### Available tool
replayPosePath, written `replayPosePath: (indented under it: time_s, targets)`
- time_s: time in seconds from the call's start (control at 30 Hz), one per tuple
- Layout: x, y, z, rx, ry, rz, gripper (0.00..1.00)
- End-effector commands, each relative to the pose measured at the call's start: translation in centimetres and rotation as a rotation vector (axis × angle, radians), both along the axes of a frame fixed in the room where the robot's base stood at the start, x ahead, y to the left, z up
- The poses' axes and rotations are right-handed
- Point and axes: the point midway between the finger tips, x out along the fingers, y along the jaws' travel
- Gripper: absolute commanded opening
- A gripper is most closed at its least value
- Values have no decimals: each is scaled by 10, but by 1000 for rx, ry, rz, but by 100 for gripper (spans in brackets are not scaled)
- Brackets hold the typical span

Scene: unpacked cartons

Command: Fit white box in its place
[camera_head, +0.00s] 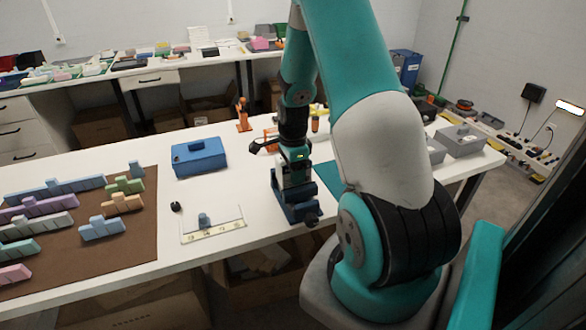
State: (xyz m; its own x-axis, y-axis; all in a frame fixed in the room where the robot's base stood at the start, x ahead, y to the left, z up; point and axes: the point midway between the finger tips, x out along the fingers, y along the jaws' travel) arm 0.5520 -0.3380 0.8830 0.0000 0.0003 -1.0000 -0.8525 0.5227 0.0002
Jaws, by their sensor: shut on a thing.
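My gripper (299,208) is low over the white table (245,220), right of the white-edged sheet or tray. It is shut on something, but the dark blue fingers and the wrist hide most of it. I cannot tell what it is. No clearly white box shows. A pale grey box with a knob (461,141) stands at the right end of the table, with a second grey box (434,151) just left of it, partly hidden by my arm. The place for the box cannot be made out.
A brown mat (132,235) holds several coloured stepped blocks. A white sheet or tray (233,212) with a yellow marked strip holds a small blue-grey piece. Small orange objects stand behind.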

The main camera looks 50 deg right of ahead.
Motion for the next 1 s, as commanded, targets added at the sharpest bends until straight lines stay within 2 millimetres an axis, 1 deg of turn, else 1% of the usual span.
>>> replayPosePath:
  time_s: [0.17, 0.2, 0.3, 0.57, 0.67, 0.77, 0.83, 1.0]
  targets:
    - [0, 0, -6, -1, -1, 0, 37]
    - [0, 0, -5, -1, -1, 0, 73]
    - [0, 0, -5, -1, -1, 0, 93]
    - [0, 0, -5, 0, 0, 0, 93]
    - [0, 0, 0, -1, -1, 0, 93]
    - [1, -1, 13, -2, -3, 0, 93]
    - [1, -1, 27, -4, -5, 0, 93]
    - [1, -1, 71, -6, -7, 0, 93]
